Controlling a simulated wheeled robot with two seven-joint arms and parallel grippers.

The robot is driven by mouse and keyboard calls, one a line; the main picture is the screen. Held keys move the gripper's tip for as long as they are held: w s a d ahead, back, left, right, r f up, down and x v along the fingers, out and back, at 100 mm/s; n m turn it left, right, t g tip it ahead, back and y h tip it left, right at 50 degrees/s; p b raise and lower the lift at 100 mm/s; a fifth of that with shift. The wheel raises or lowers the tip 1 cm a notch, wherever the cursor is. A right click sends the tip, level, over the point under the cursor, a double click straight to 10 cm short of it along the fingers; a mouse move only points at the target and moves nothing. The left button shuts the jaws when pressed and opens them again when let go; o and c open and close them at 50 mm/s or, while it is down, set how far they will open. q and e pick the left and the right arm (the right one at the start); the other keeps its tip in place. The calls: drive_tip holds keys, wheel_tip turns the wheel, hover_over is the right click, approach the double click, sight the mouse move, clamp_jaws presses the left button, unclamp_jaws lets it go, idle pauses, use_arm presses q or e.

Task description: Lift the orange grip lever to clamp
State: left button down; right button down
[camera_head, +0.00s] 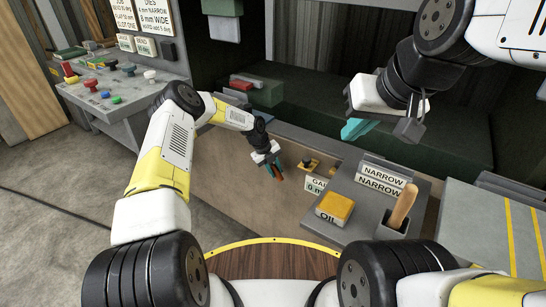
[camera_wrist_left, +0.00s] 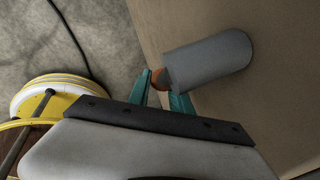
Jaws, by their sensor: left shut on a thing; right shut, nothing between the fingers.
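The orange grip lever (camera_head: 280,174) shows as a small orange-brown piece at my left gripper, in front of the tan panel. My left gripper (camera_head: 272,170), with teal fingers, is shut on it. In the left wrist view the orange end (camera_wrist_left: 160,79) sits between the teal fingertips, beside a grey cylinder (camera_wrist_left: 210,62) that stands out from the tan panel. The fingers and wrist hide most of the lever. My right gripper (camera_head: 356,129) is shut and empty, held up at the upper right, well away from the lever.
A grey ledge (camera_head: 352,188) right of the lever carries a yellow OIL block (camera_head: 335,208), a NARROW sign (camera_head: 382,180) and a wooden handle (camera_head: 403,206) in a holder. A control desk (camera_head: 125,85) with coloured knobs stands at the left. The floor at left is mostly clear.

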use_arm(q)
drive_tip(key=shift+s+d+r+h, duration=0.1)
drive_tip(key=shift+d+r+h, duration=0.1)
drive_tip(key=shift+r+h, duration=0.1)
idle(0.4)
drive_tip(key=c, duration=1.2)
unclamp_jaws()
drive_tip(key=shift+o, duration=0.2)
